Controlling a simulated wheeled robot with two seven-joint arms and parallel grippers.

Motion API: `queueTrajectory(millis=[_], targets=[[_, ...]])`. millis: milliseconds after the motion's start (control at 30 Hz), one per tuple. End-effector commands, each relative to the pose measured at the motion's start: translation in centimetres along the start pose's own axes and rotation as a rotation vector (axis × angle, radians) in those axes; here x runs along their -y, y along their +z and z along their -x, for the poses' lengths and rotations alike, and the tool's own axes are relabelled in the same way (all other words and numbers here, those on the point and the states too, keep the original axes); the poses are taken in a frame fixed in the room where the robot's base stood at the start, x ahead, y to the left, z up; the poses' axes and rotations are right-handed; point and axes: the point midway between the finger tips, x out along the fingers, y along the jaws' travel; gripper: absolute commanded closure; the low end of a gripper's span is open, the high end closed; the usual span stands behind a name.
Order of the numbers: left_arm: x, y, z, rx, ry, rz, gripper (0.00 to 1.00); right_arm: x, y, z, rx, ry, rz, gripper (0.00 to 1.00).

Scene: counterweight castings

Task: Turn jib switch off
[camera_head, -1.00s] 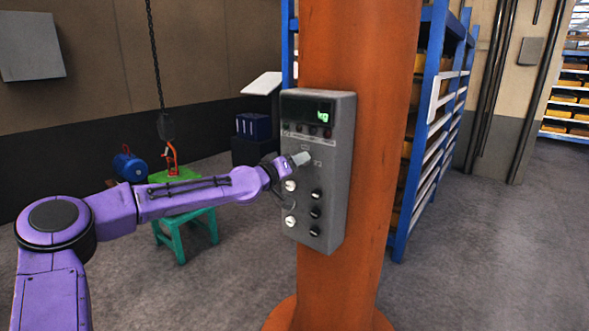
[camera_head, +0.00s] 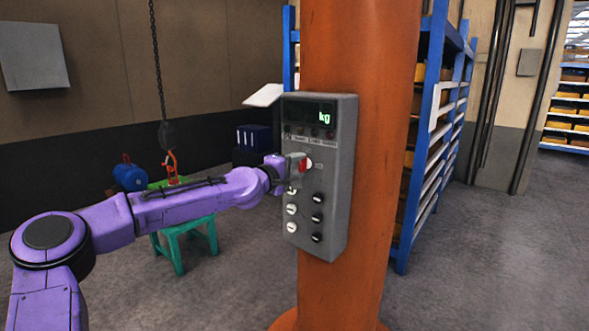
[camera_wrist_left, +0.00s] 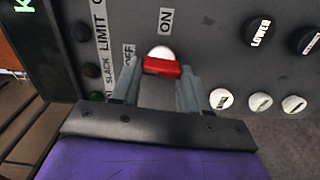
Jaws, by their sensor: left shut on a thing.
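The jib switch has a red handle (camera_wrist_left: 162,67) on a pale round base, on the front of the grey control box (camera_head: 340,190). In the left wrist view the handle lies across the gap between my left gripper's (camera_wrist_left: 158,82) two grey fingers, which are shut on it. The ON label (camera_wrist_left: 166,21) is straight above the switch in that view, and the OFF label (camera_wrist_left: 129,56) is to its left. In the head view my left gripper (camera_head: 298,170) is at the box's upper middle, with a bit of red (camera_head: 304,165) showing. My right gripper is not in view.
The box hangs on an orange column (camera_head: 360,60). Several black and white knobs (camera_head: 317,217) sit below the switch. A display (camera_head: 310,110) reads kg. A hook on a chain (camera_head: 167,135) hangs over a green stool (camera_head: 172,232). A blue rack (camera_head: 425,140) stands behind the column.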

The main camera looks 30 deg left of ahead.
Motion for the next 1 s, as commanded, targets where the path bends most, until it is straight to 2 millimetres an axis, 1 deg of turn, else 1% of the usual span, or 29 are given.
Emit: queueTrajectory(millis=[300,767,800,833,867,1000], targets=[[-0.32,0.10,0.00,0.002,0.005,0.084,0.86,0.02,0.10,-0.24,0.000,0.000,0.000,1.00],[-0.44,0.06,0.02,0.001,0.007,0.095,0.86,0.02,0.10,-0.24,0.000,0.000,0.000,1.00],[-0.44,0.06,0.02,0.001,0.007,0.095,0.46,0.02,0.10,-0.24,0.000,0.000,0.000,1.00],[-0.43,0.05,0.02,0.001,0.007,0.095,0.36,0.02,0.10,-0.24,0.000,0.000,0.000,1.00],[-0.40,0.03,0.03,0.000,0.006,0.095,0.30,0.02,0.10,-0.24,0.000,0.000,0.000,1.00],[-0.26,-0.11,0.12,-0.002,0.004,0.095,0.30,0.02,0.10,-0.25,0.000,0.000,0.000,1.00]])
